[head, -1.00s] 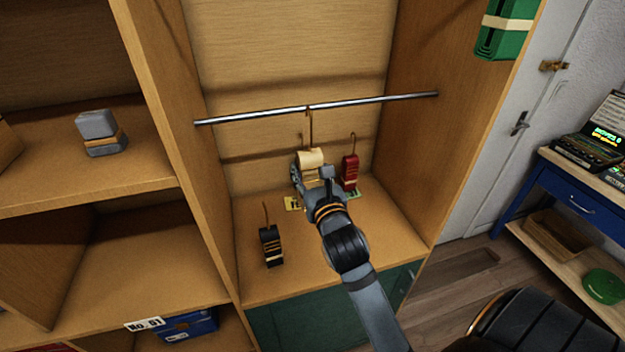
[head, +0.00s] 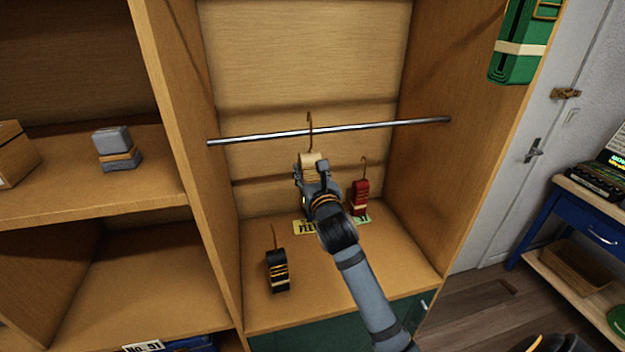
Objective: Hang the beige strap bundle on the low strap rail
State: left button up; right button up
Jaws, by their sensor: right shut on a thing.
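The beige strap bundle (head: 313,161) is upright in my right gripper (head: 311,184), which is shut on it. Its thin hook (head: 310,122) rises in front of the metal strap rail (head: 260,137), and the hook's curved top shows above the rail in the picture. I cannot tell whether the hook is over the rail or in front of it. My gripper and wrist hide the lower part of the bundle. The rail spans the open cabinet bay between its two side walls.
A black strap bundle (head: 277,270) stands on the bay floor at front left, and a red one (head: 360,197) is just right of my gripper. A label (head: 304,227) lies behind my wrist. A green bundle (head: 520,45) is at the upper right. The rail looks empty at both sides.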

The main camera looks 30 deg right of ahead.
jog(key=shift+w+d+f+b, duration=0.1)
jog(key=shift+w+f+b, duration=0.2)
jog(key=shift+f, duration=0.05)
jog(key=shift+s+f+b, duration=0.1)
jog(key=shift+f+b, duration=0.6)
jog(key=shift+f, duration=0.4)
jog(key=o, duration=1.4)
